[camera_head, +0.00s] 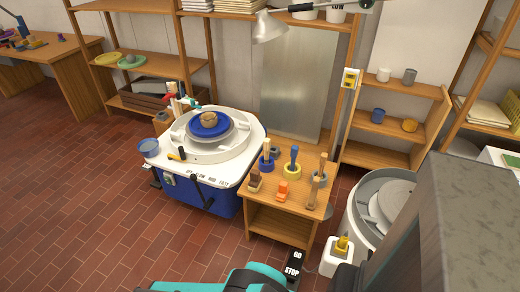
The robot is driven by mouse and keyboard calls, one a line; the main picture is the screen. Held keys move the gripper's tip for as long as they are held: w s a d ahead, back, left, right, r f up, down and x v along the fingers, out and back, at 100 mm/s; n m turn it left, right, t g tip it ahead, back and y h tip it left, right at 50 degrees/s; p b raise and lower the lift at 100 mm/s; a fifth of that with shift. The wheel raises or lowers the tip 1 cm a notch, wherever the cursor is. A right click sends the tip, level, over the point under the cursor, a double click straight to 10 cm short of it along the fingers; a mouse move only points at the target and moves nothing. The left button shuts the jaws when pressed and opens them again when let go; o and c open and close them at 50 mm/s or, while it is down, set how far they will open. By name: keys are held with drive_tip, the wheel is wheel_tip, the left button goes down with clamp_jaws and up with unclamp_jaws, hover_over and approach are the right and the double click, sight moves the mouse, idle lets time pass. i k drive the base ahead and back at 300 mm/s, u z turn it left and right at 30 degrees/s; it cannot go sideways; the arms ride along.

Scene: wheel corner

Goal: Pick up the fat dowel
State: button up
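A small wooden stand (284,220) in the middle carries several upright tools set in round holders. A light wooden stick (266,148) stands in a blue holder at the back left of its top. A blue-topped tool (293,155) stands in a yellow and blue holder beside it. Two brown wooden sticks stand at the right, one (322,165) in a grey-blue holder and one (313,192) nearer the front edge. At this size I cannot tell which of these is the fat dowel. My gripper is not in view.
A potter's wheel (215,165) with a blue disc and a brown lump stands left of the stand. An orange object (282,192) and a brown block (255,181) lie at the stand's front. A grey round tub (388,205) is right. Tiled floor (90,180) is clear at left.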

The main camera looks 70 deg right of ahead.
sight(266, 142)
drive_tip(key=z, duration=0.3)
drive_tip(key=i, duration=0.75)
drive_tip(key=z, duration=0.7)
drive_tip(key=i, duration=0.4)
drive_tip(key=z, duration=0.15)
